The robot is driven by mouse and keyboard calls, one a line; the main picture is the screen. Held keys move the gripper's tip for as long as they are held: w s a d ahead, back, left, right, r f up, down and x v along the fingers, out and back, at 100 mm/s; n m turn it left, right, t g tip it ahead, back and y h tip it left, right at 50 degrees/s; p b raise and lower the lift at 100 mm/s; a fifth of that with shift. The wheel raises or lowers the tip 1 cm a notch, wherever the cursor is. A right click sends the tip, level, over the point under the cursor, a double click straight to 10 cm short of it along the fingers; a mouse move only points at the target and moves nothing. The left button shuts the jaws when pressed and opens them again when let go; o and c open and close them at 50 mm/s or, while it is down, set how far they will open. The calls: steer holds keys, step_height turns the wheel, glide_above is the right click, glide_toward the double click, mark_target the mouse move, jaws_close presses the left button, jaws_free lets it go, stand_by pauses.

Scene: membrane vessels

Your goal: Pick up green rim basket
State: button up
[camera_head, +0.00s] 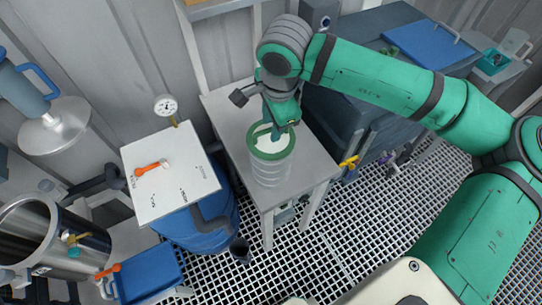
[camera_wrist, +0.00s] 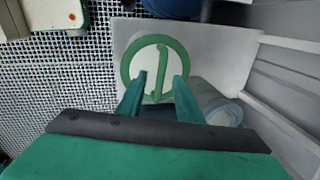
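The green rim basket (camera_head: 271,166) stands on a grey table in the head view. It has a clear ribbed body, a green rim and something white inside. In the wrist view its green rim (camera_wrist: 183,58) shows as a ring with a green bar across the white middle. My gripper (camera_head: 276,131) is over the basket, pointing down close to its rim. In the wrist view my gripper (camera_wrist: 160,76) has its two fingers apart, with the bar and near part of the rim showing between them. Whether the fingers touch the basket cannot be told.
The grey table (camera_head: 312,163) has bare room around the basket. A white-topped blue drum (camera_head: 195,180) with an orange handle stands to the left. A dark blue-grey cabinet (camera_head: 345,110) is at the right. A clear round vessel shape (camera_wrist: 215,103) shows behind the right finger.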

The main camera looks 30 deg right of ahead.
jaws_close()
stand_by(1.4)
